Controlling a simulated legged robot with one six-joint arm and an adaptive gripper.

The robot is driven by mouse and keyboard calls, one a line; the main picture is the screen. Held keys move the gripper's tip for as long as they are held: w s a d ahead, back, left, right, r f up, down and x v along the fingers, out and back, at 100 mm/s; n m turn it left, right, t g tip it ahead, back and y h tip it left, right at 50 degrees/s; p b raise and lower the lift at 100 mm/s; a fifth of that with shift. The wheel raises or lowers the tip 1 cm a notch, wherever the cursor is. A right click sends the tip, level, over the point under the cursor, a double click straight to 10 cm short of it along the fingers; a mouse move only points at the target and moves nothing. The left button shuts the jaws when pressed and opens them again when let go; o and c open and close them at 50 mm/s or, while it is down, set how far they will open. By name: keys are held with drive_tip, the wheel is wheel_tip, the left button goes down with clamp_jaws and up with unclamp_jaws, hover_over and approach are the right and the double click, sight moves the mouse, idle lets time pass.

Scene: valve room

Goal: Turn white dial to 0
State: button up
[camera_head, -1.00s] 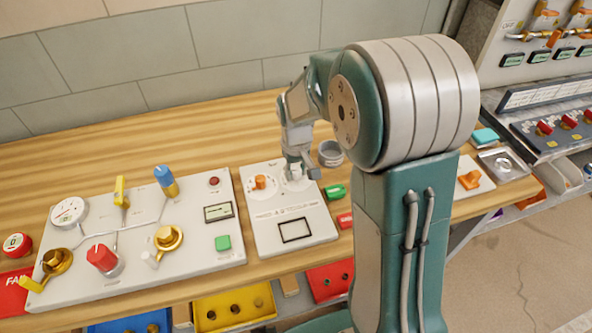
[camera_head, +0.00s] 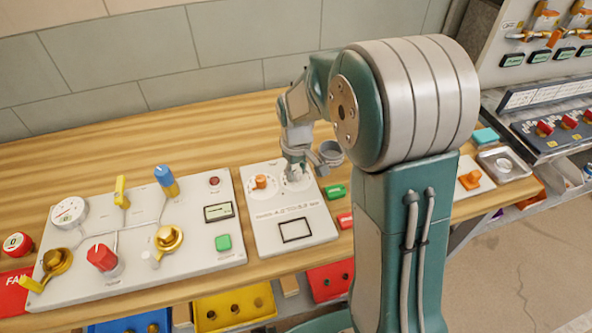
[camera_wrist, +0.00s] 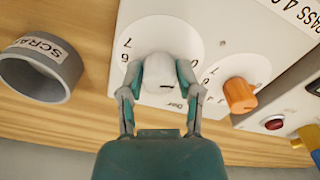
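The white dial (camera_wrist: 161,80) sits on a round white scale plate on the light panel (camera_head: 262,220), beside an orange dial (camera_wrist: 239,95). In the wrist view my gripper (camera_wrist: 160,76) has one finger on each side of the white dial, and the fingertips appear to press against it. Digits such as 7 and 6 show at the left of its scale; the rest is partly covered by my fingers. A small dark mark shows on the dial's near part, but the value it points to is unclear. In the head view my gripper (camera_head: 297,168) mostly hides the white dial.
A grey ring-shaped cup (camera_wrist: 40,68) labelled SCRA... stands close beside the panel. The orange dial is close to my other finger. A panel with a gauge, levers and a red knob (camera_head: 102,257) lies to the left. Green (camera_head: 335,191) and red blocks lie right of the panel.

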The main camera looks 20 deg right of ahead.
sight(296, 169)
drive_tip(key=shift+o, duration=0.9)
drive_tip(key=shift+s+f, duration=0.15)
drive_tip(key=shift+f, duration=0.2)
drive_tip(key=shift+r, duration=0.1)
drive_tip(key=shift+r, duration=0.1)
drive_tip(key=shift+w+r, duration=0.2)
drive_tip(key=shift+r, duration=0.2)
wheel_tip(296, 169, up, 10)
drive_tip(key=shift+r, duration=0.45)
